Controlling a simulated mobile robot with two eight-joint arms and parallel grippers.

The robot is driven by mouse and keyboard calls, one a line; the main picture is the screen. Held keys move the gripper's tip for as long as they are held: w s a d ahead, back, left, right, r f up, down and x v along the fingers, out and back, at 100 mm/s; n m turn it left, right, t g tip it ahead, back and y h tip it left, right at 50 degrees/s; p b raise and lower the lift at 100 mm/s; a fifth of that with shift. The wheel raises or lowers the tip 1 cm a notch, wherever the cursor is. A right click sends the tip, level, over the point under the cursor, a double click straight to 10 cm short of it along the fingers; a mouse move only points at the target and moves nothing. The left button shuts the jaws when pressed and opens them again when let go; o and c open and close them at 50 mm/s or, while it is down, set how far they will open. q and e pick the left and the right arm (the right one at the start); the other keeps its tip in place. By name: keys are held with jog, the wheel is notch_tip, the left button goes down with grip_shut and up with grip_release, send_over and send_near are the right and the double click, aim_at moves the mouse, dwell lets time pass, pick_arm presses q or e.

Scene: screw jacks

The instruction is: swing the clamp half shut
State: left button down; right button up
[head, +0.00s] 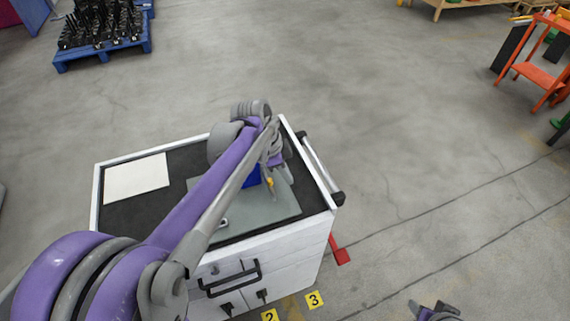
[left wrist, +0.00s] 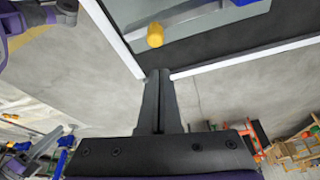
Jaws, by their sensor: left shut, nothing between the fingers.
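The clamp is mostly hidden behind my left arm in the head view. A yellow-orange tip (head: 270,183) and a blue block (head: 252,177) show there, over a grey plate (head: 285,208) on the cart. My left gripper (left wrist: 160,75) is shut and empty, near the cart's corner in that view. How far the clamp is swung cannot be told. A purple and grey part of mine shows at the head view's bottom right; its fingers are not clear.
The white cart (head: 325,222) has a black top, a white sheet (head: 136,177) and a side handle (head: 322,170). A blue pallet (head: 105,52) with black parts stands far left. An orange stand (head: 535,75) is far right. The floor between is clear.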

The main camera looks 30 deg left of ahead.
aim_at(268, 181)
pick_arm(q)
jog(key=shift+s+a+r, duration=0.1)
jog(key=shift+s+a, duration=0.35)
jog(key=shift+a, duration=0.2)
jog(key=shift+s+a+r, duration=0.1)
jog(key=shift+s+a, duration=0.3)
jog(key=shift+a, duration=0.25)
pick_arm(e)
jog(key=shift+w+r, duration=0.15)
jog(key=shift+r, duration=0.3)
